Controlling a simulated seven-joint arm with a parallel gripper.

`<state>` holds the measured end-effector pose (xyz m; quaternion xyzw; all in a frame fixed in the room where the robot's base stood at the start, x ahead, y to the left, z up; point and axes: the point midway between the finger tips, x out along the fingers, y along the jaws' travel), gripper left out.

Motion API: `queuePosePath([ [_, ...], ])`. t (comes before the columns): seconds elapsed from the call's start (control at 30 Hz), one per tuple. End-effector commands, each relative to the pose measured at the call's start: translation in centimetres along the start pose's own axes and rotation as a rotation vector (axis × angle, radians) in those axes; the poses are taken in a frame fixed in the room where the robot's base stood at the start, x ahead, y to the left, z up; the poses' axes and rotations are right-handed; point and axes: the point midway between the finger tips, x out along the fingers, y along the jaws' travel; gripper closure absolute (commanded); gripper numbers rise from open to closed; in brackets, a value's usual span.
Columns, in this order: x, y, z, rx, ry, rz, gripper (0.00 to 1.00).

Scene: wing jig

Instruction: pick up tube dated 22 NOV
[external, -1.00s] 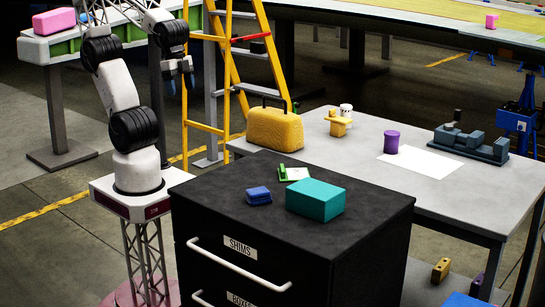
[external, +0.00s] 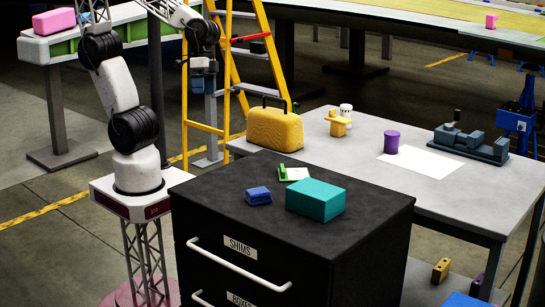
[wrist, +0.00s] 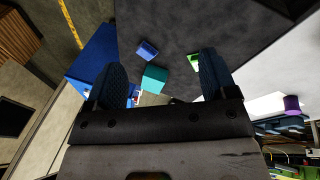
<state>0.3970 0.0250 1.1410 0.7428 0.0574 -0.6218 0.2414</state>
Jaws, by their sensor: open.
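I cannot make out any tube dated 22 NOV; no such date is readable in either view. A purple cylinder (external: 391,142) stands upright on the grey table beside a white sheet, with no legible marking; it also shows at the right of the wrist view (wrist: 291,102).
A black cabinet (external: 350,240) carries a teal box (external: 316,200), a blue block (external: 258,195) and a green item (external: 293,174). The grey table (external: 300,140) holds a yellow case (external: 275,129) and a dark fixture (external: 470,143). A yellow ladder (external: 266,60) stands behind.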

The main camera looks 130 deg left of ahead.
Motion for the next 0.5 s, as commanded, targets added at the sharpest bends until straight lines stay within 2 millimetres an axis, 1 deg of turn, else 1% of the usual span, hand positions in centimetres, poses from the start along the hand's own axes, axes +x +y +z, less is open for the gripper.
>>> queuePosePath([
  [0.03,0.2,-0.3,-1.3,-0.058,-0.005,0.022,0.22],
  [0.27,0.7,-1.6,-6.9,-0.319,-0.015,0.134,0.22],
  [0.37,0.9,-2.5,-9.4,-0.430,-0.016,0.184,0.22],
  [0.5,1.2,-4.2,-13.1,-0.589,-0.015,0.255,0.22],
])
